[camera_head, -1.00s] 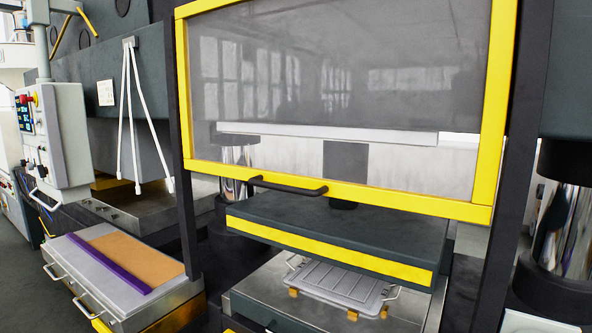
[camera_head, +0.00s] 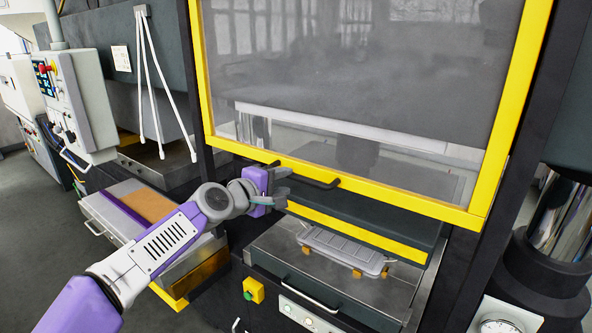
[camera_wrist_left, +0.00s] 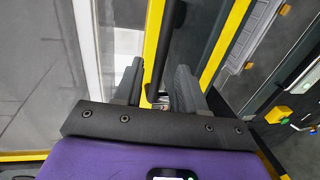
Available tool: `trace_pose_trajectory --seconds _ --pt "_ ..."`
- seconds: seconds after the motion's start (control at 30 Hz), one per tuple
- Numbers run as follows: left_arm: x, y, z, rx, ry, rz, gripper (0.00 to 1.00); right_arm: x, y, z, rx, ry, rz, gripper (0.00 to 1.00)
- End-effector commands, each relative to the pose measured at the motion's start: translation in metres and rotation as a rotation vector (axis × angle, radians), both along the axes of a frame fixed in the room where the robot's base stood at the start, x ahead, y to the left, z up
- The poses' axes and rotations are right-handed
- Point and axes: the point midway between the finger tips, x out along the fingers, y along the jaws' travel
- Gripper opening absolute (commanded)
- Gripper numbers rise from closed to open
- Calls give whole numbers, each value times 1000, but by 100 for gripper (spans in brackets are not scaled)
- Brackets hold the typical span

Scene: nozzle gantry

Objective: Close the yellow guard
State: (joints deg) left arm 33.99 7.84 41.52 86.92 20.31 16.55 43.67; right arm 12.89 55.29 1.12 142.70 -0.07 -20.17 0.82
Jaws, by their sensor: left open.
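The yellow guard (camera_head: 440,206) is a yellow frame around a clear pane, at the front of the press. Its lower edge hangs in front of the dark upper block, with an open gap below. A dark bar handle (camera_head: 322,183) is fixed along its lower rail. My left gripper (camera_head: 281,183) is at the left end of this handle. In the left wrist view the handle (camera_wrist_left: 164,45) runs between the two open fingers of my left gripper (camera_wrist_left: 157,78), which are not shut on it. My right gripper is not in view.
Below the guard, a grey ribbed tray (camera_head: 345,250) sits on the press bed. A control panel (camera_head: 315,318) and a yellow button box (camera_head: 254,290) are on the front below. A drawer unit (camera_head: 110,215) stands at left, and a shiny column (camera_head: 560,215) at right.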

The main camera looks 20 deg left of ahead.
Motion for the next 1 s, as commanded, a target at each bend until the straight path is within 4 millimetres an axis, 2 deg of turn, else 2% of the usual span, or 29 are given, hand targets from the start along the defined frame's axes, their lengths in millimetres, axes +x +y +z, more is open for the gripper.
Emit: trace_pose_trajectory --seconds 0.1,0.4,0.8,1.0 --pt "16 -8 0 -2 2 -5 40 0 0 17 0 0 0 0" --pt "49 -19 -9 0 1 -2 40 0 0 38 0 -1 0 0" --pt "56 -21 -13 3 0 0 40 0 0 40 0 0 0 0" --pt "55 -21 -13 3 0 -1 10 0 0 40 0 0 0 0"
